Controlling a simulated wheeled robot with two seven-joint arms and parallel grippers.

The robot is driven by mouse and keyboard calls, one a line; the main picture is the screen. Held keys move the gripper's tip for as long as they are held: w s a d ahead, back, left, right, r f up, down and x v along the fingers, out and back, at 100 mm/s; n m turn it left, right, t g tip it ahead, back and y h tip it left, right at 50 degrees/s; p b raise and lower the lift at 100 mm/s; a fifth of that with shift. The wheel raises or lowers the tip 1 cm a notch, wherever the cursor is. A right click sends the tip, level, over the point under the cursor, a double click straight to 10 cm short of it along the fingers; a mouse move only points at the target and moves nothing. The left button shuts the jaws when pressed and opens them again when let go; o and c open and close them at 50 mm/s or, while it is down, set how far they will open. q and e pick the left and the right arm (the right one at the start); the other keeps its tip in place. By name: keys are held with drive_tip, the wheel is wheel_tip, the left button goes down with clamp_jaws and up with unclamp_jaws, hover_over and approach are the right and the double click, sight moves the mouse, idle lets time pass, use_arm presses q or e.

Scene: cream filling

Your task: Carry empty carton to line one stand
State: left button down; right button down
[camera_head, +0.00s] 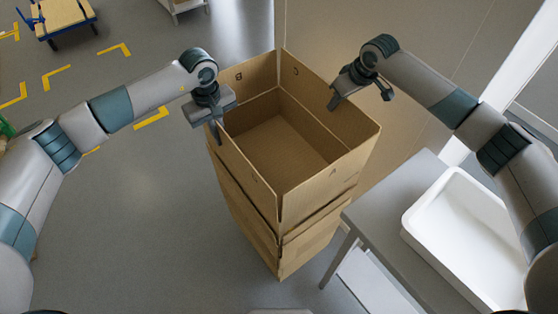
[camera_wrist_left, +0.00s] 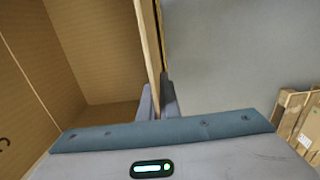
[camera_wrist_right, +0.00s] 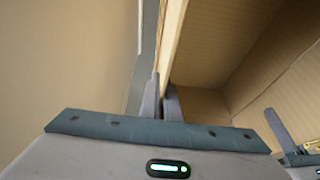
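An open, empty brown carton (camera_head: 240,172) is in the middle of the head view, upright. More cardboard (camera_head: 305,245) shows directly below it; I cannot tell whether the two touch. My left gripper (camera_head: 215,132) is at the carton's left wall, with its fingers close on both sides of the wall (camera_wrist_left: 152,45) in the left wrist view. My right gripper (camera_head: 337,100) is at the opposite wall, its fingers likewise close on both sides of that wall (camera_wrist_right: 172,40) in the right wrist view. I cannot tell which thing is the line one stand.
A grey table (camera_head: 380,215) with a white tray (camera_head: 425,235) stands close to the carton's right. A blue-framed cart (camera_head: 62,18) and yellow floor marks (camera_head: 57,76) are at the back left. The floor (camera_head: 140,220) left of the carton is clear.

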use_arm(q)
drive_tip(key=shift+r, duration=0.25)
use_arm(e)
drive_tip(key=shift+r, duration=0.25)
